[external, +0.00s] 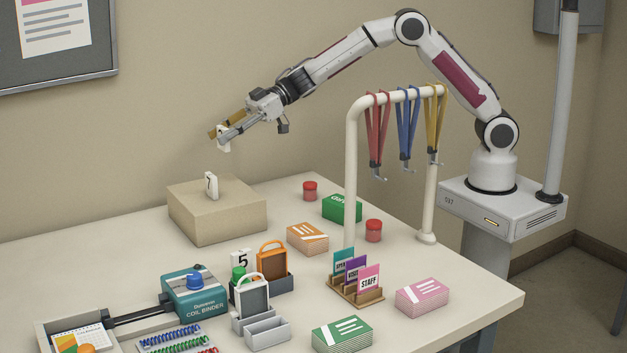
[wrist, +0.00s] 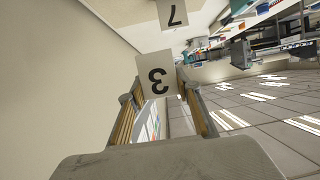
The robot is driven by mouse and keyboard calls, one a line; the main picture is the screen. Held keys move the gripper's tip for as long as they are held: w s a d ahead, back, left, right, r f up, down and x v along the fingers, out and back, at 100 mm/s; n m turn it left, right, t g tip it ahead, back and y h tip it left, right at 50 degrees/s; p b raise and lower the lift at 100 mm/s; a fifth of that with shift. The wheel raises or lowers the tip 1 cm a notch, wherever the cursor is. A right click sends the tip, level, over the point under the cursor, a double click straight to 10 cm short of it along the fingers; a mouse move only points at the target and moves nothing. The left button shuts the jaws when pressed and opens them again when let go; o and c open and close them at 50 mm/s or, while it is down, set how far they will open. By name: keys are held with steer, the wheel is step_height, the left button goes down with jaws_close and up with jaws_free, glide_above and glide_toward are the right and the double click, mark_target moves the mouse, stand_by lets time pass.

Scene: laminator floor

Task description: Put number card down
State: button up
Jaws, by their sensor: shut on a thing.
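In the wrist view the held card (wrist: 157,77) shows a "3", upside down, between the fingertips (wrist: 165,95). Another white card (external: 211,186) marked "7" stands upright on top of the tan block (external: 217,218). That card also shows upside down at the top of the wrist view (wrist: 173,13).
A rack with red, blue and yellow lanyards (external: 352,150) stands right of the block. A coil binder (external: 194,290), card stacks (external: 307,238), red-lidded jars (external: 310,190) and a sign stand (external: 356,288) occupy the table. The table's left back area is clear.

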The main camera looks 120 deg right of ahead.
steer(key=shift+d+f, duration=0.1)
steer(key=shift+d, duration=0.2)
steer(key=shift+f, duration=0.1)
glide_above(222, 186)
steer(key=shift+f, duration=3.05)
steer(key=shift+f, duration=1.85)
steer(key=shift+f, duration=0.2)
steer(key=o, duration=1.1)
